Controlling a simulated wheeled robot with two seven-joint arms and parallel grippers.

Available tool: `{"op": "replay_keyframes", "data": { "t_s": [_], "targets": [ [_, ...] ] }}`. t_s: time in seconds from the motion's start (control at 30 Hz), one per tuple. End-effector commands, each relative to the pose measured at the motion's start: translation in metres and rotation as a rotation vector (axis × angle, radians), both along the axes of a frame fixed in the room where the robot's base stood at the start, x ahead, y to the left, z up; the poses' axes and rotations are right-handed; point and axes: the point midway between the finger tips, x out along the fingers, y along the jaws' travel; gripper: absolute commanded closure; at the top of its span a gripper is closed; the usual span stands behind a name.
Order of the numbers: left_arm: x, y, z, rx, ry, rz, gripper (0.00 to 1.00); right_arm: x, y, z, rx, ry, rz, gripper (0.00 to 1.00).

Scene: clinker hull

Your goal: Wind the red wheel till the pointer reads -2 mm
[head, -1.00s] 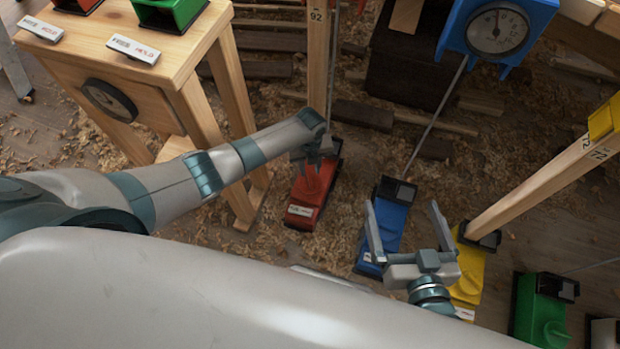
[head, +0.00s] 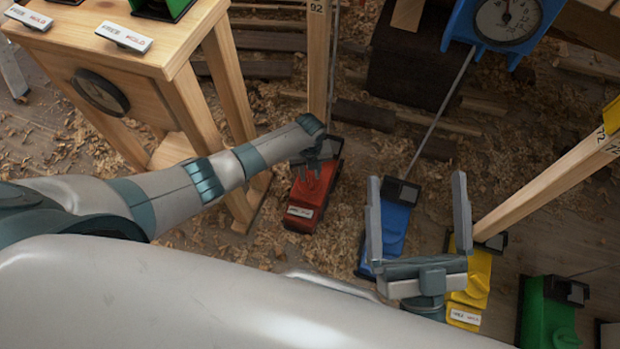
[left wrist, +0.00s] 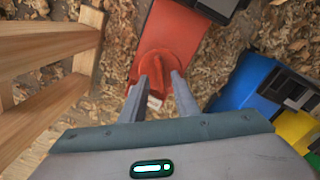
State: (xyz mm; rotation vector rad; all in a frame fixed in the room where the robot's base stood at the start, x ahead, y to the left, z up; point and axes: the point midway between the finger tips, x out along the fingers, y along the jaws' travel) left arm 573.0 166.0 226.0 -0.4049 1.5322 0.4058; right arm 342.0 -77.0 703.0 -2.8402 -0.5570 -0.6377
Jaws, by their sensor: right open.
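The red unit (head: 304,205) stands on the floor left of the blue one, with a white label at its near end. Its red wheel (left wrist: 160,66) shows in the left wrist view as a round knob with a raised rib. My left gripper (head: 314,168) reaches down over it. In the left wrist view its fingertips (left wrist: 160,77) are apart, with red of the wheel between them; I cannot tell whether they press on it. My right gripper (head: 417,208) is open and empty, in front of the blue unit. I cannot make out a pointer reading for the red wheel.
A blue unit (head: 397,215), a yellow unit (head: 476,275) and a green unit (head: 545,310) stand to the right. A blue-framed dial (head: 506,18) is at the top. A wooden stand (head: 140,65) is close to my left arm. A post (head: 317,70) rises behind the red unit.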

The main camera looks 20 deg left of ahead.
Motion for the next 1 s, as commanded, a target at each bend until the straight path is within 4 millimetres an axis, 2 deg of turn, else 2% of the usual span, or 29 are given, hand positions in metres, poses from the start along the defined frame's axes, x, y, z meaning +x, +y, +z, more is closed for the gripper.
{"op": "replay_keyframes", "data": {
  "t_s": [0.2,0.43,0.6,0.87,0.9,1.0],
  "targets": [
    [0.0,0.0,-0.019,0.0,0.0,0.0,0.72,0.002,-0.015,0.03,0.053,-0.192,-0.03,0.0],
    [0.0,0.0,-0.028,0.0,0.0,0.0,0.72,-0.002,-0.027,0.055,0.094,-0.336,-0.05,0.0],
    [0.0,0.0,-0.03,0.0,0.0,0.0,0.72,-0.004,-0.03,0.062,0.105,-0.378,-0.055,0.0],
    [0.0,0.0,-0.03,0.0,0.0,0.0,0.72,-0.005,-0.031,0.063,0.106,-0.382,-0.056,0.0],
    [0.0,0.0,-0.03,0.0,0.0,0.0,0.77,-0.005,-0.031,0.063,0.106,-0.382,-0.056,0.0],
    [0.0,0.0,-0.03,0.0,0.0,0.0,1.0,-0.005,-0.031,0.063,0.105,-0.381,-0.056,0.0]
  ]
}}
